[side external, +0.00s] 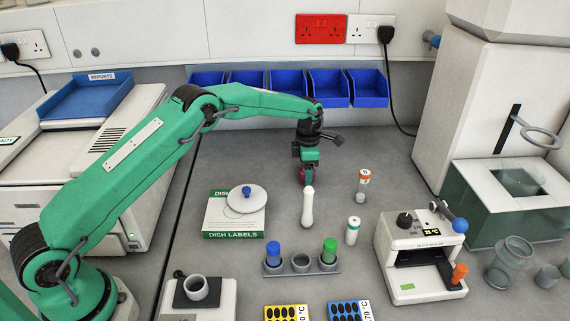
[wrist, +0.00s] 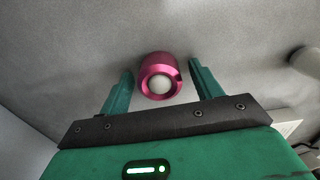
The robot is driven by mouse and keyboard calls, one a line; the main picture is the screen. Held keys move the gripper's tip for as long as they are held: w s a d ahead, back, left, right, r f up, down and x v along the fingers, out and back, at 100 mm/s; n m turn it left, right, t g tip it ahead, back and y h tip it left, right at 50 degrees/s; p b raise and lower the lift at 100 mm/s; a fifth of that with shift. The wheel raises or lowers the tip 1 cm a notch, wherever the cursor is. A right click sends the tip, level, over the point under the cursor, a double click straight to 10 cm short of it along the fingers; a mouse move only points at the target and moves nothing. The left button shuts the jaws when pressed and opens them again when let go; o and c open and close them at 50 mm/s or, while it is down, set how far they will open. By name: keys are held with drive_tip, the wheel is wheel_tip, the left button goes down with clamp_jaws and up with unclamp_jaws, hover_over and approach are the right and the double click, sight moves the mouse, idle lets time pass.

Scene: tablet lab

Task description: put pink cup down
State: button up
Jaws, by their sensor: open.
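The pink cup (wrist: 160,76) is in the wrist view, with a round whitish spot in the middle of its near face. My gripper (wrist: 160,80) is open, with one green finger on each side of the cup and a gap on both sides. In the side external view my gripper (side external: 307,172) points down over the bench, and a small part of the pink cup (side external: 302,175) shows at it. The rest of the cup is hidden there by the gripper and a white pestle-shaped object. I cannot tell whether the cup's base touches the bench.
The white pestle-shaped object (side external: 308,207) stands just in front of my gripper. A dish labels box (side external: 222,222) is to the left. Blue bins (side external: 288,86) line the back. Bare bench lies around the gripper.

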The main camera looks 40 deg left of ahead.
wheel_tip(320, 180, up, 12)
drive_tip(key=shift+r, duration=0.15)
idle(0.6)
drive_tip(key=shift+r, duration=0.1)
idle(0.4)
drive_tip(key=s+a+r+m+t, duration=0.2)
drive_tip(key=s+r+m+t, duration=0.1)
drive_tip(key=s+r+m, duration=1.3)
drive_tip(key=s+f+m+t, duration=0.1)
drive_tip(key=s+m, duration=0.4)
drive_tip(key=s, duration=0.7)
drive_tip(key=s+f+m+t, duration=0.1)
drive_tip(key=s+f+m, duration=0.2)
drive_tip(key=s, duration=1)
drive_tip(key=m, duration=0.3)
drive_tip(key=shift+a+t, duration=0.3)
